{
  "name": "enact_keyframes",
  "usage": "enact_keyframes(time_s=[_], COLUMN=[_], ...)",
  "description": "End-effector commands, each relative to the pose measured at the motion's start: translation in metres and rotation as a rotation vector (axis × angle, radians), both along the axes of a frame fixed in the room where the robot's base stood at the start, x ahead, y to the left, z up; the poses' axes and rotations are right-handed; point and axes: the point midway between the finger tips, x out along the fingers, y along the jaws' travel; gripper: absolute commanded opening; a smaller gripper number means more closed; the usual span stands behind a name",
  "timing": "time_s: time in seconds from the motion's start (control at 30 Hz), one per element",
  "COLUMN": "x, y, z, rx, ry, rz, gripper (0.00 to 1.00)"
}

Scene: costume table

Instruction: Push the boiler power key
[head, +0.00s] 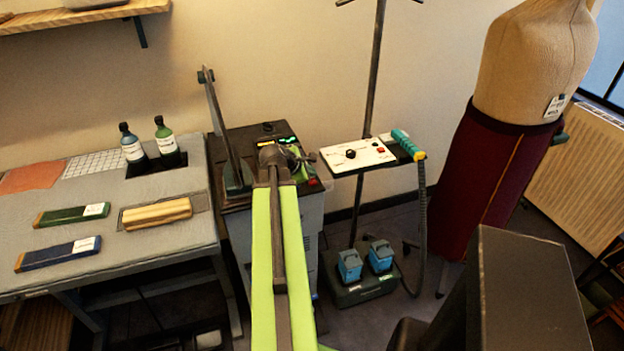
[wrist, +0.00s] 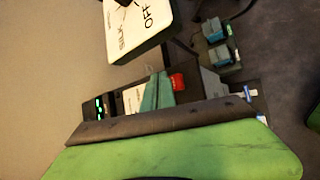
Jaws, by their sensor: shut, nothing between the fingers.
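A white control panel (head: 358,154) on the stand has a black knob and a small red key (head: 381,150) at its right. A second red key (head: 313,182) is on the front right of a black-topped machine (head: 246,141). I cannot read which key is marked for the boiler. My gripper (head: 284,156) is shut and empty over the black-topped machine, left of the white panel. In the wrist view a red key (wrist: 177,82) shows beside a teal wedge, and the white panel (wrist: 138,28) is cut off at the top.
A teal-handled hose tool (head: 407,144) hangs at the panel's right. Blue tanks (head: 350,265) sit on a dark base below. A lever arm (head: 221,125) rises left of my gripper. A dress form (head: 500,160) stands right.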

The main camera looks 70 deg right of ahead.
Motion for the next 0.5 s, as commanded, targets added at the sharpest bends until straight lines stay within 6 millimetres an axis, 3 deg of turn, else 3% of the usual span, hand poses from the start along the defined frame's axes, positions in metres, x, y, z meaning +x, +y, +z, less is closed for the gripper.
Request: enact_keyframes(time_s=[0.17,0.5], x=[0.000,0.000], y=[0.000,0.000], z=[0.003,0.042], rx=[0.000,0.000], ry=[0.000,0.000], rz=[0.000,0.000], gripper=[0.00,0.00])
